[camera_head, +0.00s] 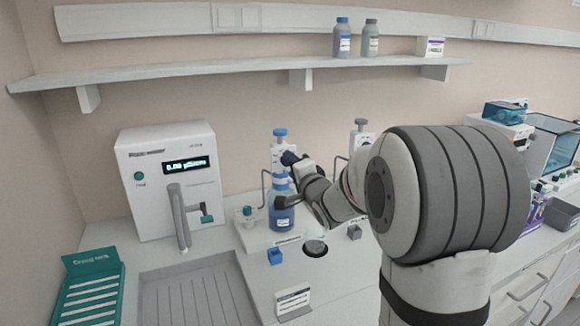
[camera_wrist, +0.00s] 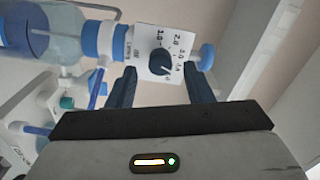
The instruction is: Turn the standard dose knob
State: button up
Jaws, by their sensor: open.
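The dose knob (camera_wrist: 162,62) is dark blue and round, on a white numbered dial plate (camera_wrist: 176,38) in the wrist view. The plate belongs to a dispenser head above a blue bottle (camera_wrist: 45,32). My gripper (camera_wrist: 159,70) is open, with one dark finger on each side of the knob's lower part in the picture. Contact with the knob cannot be told. In the head view the blue bottle (camera_head: 281,217) stands left of my wrist, with a blue top cap (camera_head: 280,132) above. My arm hides part of the dispenser, and the knob is not clear there.
A second dispenser (camera_head: 361,136) stands just right, partly behind my arm. A white device with a display (camera_head: 168,180) is at left. A shelf (camera_head: 200,72) runs above.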

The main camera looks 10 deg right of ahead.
jog(key=s+d, duration=0.1)
jog(key=s, duration=0.5)
jog(key=shift+b, duration=0.35)
jog(key=s+f+n+g+h, duration=0.1)
jog(key=s+f+n+g, duration=0.3)
jog(key=s, duration=0.6)
jog(key=s+a+f+n+g+h, duration=0.1)
jog(key=s+f+n+g, duration=0.3)
jog(key=s, duration=0.6)
jog(key=s+a+f+n+g+h, duration=0.1)
jog(key=s+f+n+g, duration=0.3)
jog(key=s+g, duration=0.3)
jog(key=s+f, duration=0.1)
jog(key=s, duration=0.2)
jog(key=shift+s+n, duration=0.4)
